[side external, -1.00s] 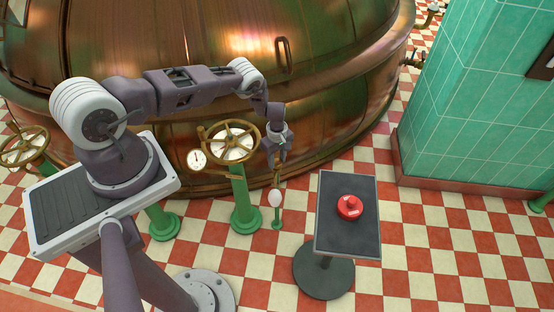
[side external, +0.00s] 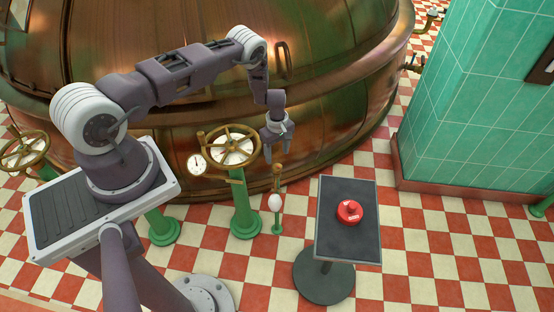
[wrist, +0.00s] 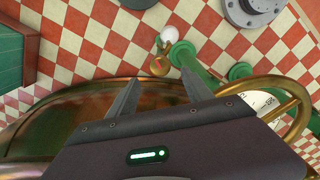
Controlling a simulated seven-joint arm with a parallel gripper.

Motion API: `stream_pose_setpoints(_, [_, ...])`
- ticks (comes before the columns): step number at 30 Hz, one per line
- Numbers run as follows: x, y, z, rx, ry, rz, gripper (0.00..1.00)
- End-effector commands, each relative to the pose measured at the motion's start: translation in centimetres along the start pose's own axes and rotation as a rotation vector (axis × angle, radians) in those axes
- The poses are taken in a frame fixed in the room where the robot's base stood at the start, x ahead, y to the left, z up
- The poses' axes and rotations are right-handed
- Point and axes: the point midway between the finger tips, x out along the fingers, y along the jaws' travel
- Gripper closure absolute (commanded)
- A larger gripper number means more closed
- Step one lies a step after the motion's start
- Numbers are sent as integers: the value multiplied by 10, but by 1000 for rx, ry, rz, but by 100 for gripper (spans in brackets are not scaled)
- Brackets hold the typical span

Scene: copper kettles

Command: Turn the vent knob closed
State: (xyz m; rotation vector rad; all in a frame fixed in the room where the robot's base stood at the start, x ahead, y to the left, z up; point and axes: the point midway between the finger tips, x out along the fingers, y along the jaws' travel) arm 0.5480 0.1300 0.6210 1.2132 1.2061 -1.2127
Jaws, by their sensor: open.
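A small brass knob (side external: 277,169) tops a short green post beside the copper kettle (side external: 330,115). A white ball (side external: 275,202) is on the same post, below the knob. I take this brass knob as the vent knob; no readable label confirms it. My gripper (side external: 279,150) points down just above the knob, open and apart from it. In the wrist view, the brass knob (wrist: 159,66) shows beyond my open fingertips (wrist: 160,77), with nothing between them. The white ball (wrist: 169,36) is beyond it. How far the knob is turned cannot be told.
A brass handwheel (side external: 231,145) on a green pedestal stands close left of my gripper, with a small gauge (side external: 197,164) beside it.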

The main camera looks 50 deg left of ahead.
Motion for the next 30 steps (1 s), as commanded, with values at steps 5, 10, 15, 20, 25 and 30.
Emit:
stream_pose_setpoints(5, [-3, 0, 0, 0, 0, 0, 41])
stream_pose_setpoints(10, [-2, -1, 0, -67, 0, -2, 41])
stream_pose_setpoints(15, [0, -2, 1, -667, 2, -8, 41])
stream_pose_setpoints(20, [4, -1, 0, -1022, 2, -1, 41])
stream_pose_setpoints(25, [34, -2, -1, -1049, 3, -1, 41])
stream_pose_setpoints(30, [62, -1, -1, -1049, 2, 1, 41])
